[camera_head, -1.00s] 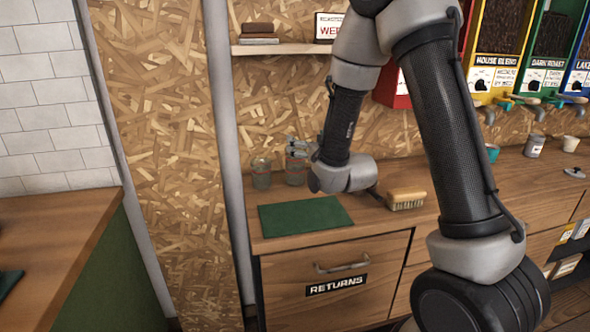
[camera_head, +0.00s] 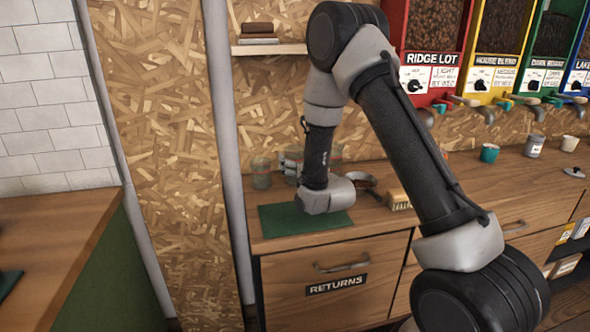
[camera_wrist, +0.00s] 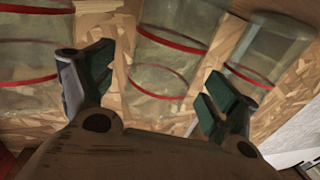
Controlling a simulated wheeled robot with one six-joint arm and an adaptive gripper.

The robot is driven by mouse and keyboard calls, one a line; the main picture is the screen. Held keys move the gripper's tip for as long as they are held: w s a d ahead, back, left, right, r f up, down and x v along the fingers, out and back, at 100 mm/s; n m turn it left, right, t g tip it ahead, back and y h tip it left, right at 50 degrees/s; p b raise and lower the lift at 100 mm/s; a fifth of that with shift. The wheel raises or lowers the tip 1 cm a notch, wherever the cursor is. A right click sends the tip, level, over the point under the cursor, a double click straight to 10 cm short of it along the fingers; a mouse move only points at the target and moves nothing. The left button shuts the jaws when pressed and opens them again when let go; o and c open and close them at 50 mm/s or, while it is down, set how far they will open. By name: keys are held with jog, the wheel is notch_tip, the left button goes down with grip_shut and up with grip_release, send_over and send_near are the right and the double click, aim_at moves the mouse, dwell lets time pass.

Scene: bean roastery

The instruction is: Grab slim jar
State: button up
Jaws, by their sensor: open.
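Clear glass jars with red bands stand at the back of the counter. In the wrist view one jar (camera_wrist: 28,65) is at the left, one (camera_wrist: 172,65) is in the middle and a narrower-looking one (camera_wrist: 262,62) is at the right. My gripper (camera_wrist: 158,92) is open, with its two dark green pads apart and the middle jar beyond the gap between them. Nothing is held. In the head view one jar (camera_head: 261,172) shows left of my wrist; my arm hides much of the others. I cannot tell for sure which jar is the slim one.
A green mat (camera_head: 280,222) lies under my wrist, above the drawer marked RETURNS (camera_head: 336,284). A brush (camera_head: 398,200) lies to the right. A shelf (camera_head: 268,49) sticks out above the jars. Bean dispensers (camera_head: 430,50) hang on the wall at the right.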

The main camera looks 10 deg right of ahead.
jog(key=shift+w+a, duration=0.15)
jog(key=shift+w, duration=0.75)
jog(key=c, duration=1.2)
jog(key=shift+r, duration=0.15)
jog(key=shift+c, duration=0.2)
